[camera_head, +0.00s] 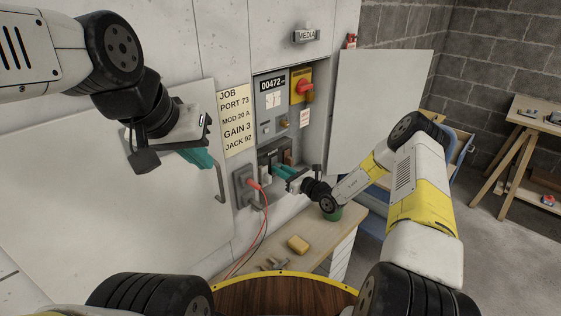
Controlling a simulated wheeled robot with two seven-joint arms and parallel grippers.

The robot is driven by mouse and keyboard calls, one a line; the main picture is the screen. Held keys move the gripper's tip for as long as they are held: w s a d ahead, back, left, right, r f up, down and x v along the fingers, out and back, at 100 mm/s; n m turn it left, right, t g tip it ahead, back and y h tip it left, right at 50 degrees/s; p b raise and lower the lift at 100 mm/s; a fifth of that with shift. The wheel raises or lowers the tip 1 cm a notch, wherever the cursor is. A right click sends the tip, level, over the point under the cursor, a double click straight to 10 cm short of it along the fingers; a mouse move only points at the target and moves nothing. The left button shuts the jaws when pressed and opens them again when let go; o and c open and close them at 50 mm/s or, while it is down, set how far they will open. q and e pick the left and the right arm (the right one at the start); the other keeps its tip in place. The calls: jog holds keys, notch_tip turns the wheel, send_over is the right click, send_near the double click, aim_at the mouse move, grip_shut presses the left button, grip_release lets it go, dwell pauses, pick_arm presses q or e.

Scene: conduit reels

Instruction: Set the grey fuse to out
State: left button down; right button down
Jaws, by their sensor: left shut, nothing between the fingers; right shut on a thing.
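The fuse row (271,153) is in the open cabinet bay, low down, with a brown fuse (287,157) at its right end. My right gripper (278,172) reaches into this row from the right, its teal fingers shut on the grey fuse. The fingers hide most of that fuse, so I cannot tell how far in or out it sits. My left gripper (205,160) is shut and empty, in front of the closed cabinet door on the left, well away from the fuses.
A red rotary switch (303,87) sits above on a yellow plate. A red plug lead (265,196) hangs from a grey socket box (244,186). An open door (378,105) stands right.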

jog(key=shift+v, duration=1.15)
jog(key=c, duration=1.4)
grip_release()
jog(key=shift+o, duration=0.2)
jog(key=v, duration=0.8)
